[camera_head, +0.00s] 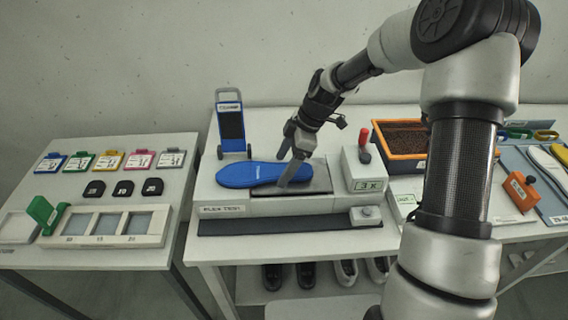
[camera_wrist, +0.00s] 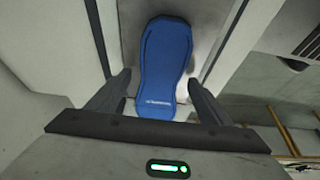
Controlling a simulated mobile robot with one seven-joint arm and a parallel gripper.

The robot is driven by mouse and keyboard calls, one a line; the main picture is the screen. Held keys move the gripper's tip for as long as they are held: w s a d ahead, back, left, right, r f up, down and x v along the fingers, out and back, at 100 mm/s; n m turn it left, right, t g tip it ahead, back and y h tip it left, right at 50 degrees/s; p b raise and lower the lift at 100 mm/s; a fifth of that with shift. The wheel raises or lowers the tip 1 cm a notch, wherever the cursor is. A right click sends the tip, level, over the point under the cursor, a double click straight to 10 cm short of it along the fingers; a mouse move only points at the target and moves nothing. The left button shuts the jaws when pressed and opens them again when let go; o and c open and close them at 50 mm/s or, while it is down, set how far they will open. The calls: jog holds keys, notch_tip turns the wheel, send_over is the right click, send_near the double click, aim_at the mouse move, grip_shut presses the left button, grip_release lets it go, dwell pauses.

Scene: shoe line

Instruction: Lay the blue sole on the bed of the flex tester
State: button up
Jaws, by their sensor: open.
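The blue sole (camera_head: 250,173) lies flat on the flex tester (camera_head: 225,199), along its bed (camera_head: 318,183). Its left end reaches onto the pale left part of the machine, and its right end is under my gripper. In the wrist view the blue sole (camera_wrist: 166,62) runs away from me, its near end between the fingers. My gripper (camera_head: 292,180) is low over the bed. In the wrist view my gripper (camera_wrist: 160,90) is open, with a finger on each side of the sole and a gap to each.
A control box with a red lever (camera_head: 365,148) stands right of the bed. A blue cart-like stand (camera_head: 232,125) is behind. An orange tray (camera_head: 403,138) with brown filling is at right. The left table holds coloured tags and a sectioned tray (camera_head: 107,240). Shoes (camera_head: 309,275) sit below.

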jog(key=v, duration=1.7)
jog(key=shift+r, duration=0.25)
